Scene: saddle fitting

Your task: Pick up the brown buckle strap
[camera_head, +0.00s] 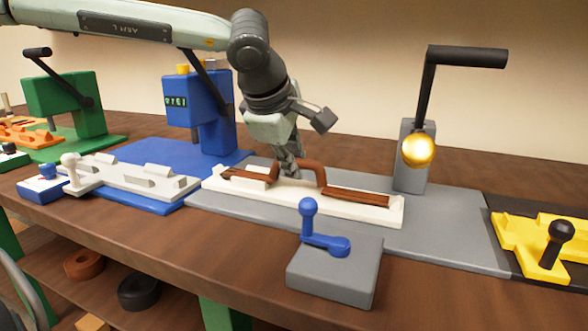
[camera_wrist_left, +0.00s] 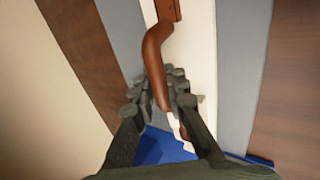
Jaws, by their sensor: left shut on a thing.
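The brown buckle strap (camera_head: 355,196) lies along the cream block (camera_head: 391,215) on the grey plate, with a raised bend near its middle. It also shows in the left wrist view (camera_wrist_left: 155,50), running down between the fingers. My left gripper (camera_head: 290,170) reaches down from above and is shut on the strap near the raised bend. In the left wrist view its fingers (camera_wrist_left: 160,92) close around the strap from both sides. The fingertips partly hide the strap there. My right gripper is in neither view.
A blue lever (camera_head: 309,222) on a grey box stands in front of the cream block. A grey post with a black crank (camera_head: 428,85) and gold ball stands behind right. A blue machine (camera_head: 196,102) stands left, and a yellow fixture (camera_head: 512,243) lies right.

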